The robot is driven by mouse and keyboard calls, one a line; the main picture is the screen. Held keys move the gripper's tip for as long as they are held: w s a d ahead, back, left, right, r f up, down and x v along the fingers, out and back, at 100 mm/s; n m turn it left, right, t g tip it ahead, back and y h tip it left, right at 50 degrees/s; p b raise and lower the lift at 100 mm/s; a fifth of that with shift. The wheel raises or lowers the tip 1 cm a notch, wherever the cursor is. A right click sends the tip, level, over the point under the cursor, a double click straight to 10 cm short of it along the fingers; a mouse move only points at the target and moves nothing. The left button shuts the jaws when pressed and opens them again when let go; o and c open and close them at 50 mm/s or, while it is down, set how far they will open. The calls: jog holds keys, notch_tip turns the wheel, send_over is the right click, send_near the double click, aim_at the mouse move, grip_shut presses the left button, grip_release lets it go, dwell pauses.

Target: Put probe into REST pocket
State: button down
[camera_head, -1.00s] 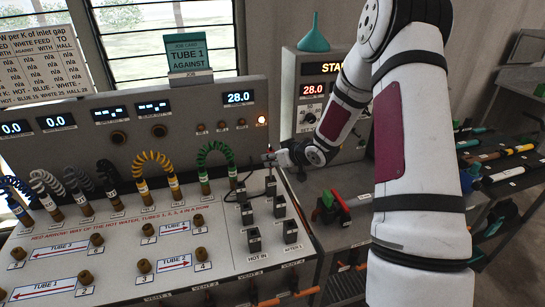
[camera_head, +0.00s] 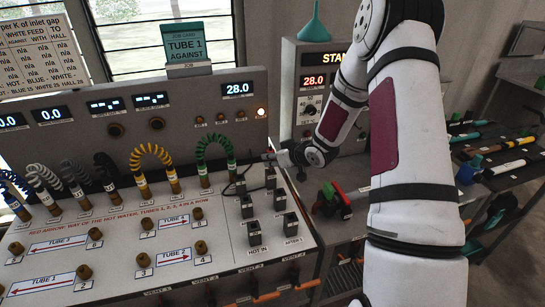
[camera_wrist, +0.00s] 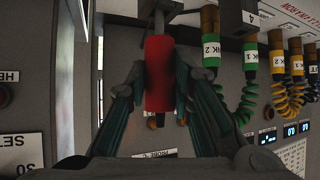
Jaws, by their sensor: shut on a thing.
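My gripper (camera_head: 272,157) is at the right rear of the console's sloping top, by the rear black pockets. In the wrist view my gripper (camera_wrist: 160,80) has its teal fingers on either side of the red handle of the probe (camera_wrist: 158,60) and is shut on it. The grey end of the probe runs out of the top of that view. The black pockets (camera_head: 279,200) stand in two short columns, with front labels HOT IN and AFTER 1. I cannot read a REST label. Whether the probe's tip touches a pocket is hidden.
Coiled yellow (camera_head: 153,158) and green (camera_head: 212,148) hoses stand left of my gripper. A control box (camera_head: 312,92) with a teal funnel (camera_head: 314,40) is behind it. A red and green object (camera_head: 334,200) lies on the right bench. A tool shelf (camera_head: 500,170) is farther right.

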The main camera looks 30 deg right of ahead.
jog(key=c, duration=1.3)
grip_release()
jog(key=s+r+p, duration=0.1)
jog(key=r, duration=0.1)
jog(key=s+r+p, duration=0.1)
jog(key=r+p, duration=0.1)
jog(key=s+r+p, duration=0.1)
jog(key=r, duration=0.1)
jog(key=shift+s+d+r+p, duration=0.1)
jog(key=shift+d+r+p, duration=0.05)
jog(key=shift+d+p, duration=0.2)
